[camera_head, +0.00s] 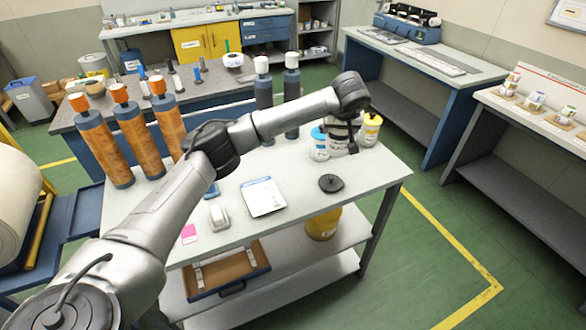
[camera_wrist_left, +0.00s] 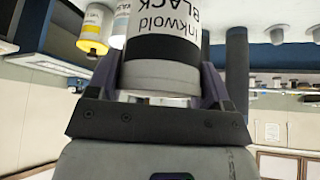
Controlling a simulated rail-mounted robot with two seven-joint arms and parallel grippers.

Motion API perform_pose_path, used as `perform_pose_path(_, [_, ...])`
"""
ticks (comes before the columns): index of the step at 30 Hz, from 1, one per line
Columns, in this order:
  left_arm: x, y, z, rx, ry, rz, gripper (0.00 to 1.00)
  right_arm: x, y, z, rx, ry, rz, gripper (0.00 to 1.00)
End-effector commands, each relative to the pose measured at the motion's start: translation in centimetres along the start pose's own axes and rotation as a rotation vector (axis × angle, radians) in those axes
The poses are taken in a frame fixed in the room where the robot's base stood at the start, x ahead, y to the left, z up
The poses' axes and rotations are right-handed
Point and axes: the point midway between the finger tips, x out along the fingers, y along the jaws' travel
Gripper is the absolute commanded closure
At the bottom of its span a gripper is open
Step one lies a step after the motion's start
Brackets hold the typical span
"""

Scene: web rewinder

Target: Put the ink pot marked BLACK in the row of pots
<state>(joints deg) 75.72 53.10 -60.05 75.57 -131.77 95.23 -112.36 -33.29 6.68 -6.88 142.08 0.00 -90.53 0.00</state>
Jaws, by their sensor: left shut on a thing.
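The ink pot marked BLACK (camera_wrist_left: 165,40) is white with a dark band and fills the middle of the left wrist view, its lettering upside down there. My left gripper (camera_wrist_left: 163,88) is shut on it, one finger on each side. In the head view the left gripper (camera_head: 352,138) is at the far right part of the table, partly covering the pot (camera_head: 338,134). A blue-capped pot (camera_head: 319,145) stands to its left and a yellow-capped pot (camera_head: 371,130) to its right. I cannot tell whether the held pot touches the table. My right gripper is not in view.
The table (camera_head: 300,220) holds three orange cylinders (camera_head: 130,135) at left, two dark white-capped cylinders (camera_head: 291,92) behind, a paper sheet (camera_head: 263,196), a white device (camera_head: 218,215) and a black disc (camera_head: 331,183). Its front right surface is mostly clear.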

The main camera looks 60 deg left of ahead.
Motion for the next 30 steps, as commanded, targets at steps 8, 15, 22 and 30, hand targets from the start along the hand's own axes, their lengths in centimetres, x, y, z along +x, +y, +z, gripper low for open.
perform_pose_path(8, [3.0, -3.6, -1.6, -0.084, 0.000, -0.048, 0.62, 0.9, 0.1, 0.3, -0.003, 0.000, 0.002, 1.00])
perform_pose_path(15, [6.5, -8.1, -1.6, -0.089, 0.002, -0.052, 0.62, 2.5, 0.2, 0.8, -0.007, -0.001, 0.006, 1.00])
perform_pose_path(22, [9.2, -11.8, -1.7, -0.086, 0.002, -0.049, 0.62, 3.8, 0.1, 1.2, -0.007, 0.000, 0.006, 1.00])
perform_pose_path(30, [10.3, -13.5, -1.9, -0.085, 0.002, -0.046, 0.62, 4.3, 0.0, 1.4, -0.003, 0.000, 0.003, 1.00])
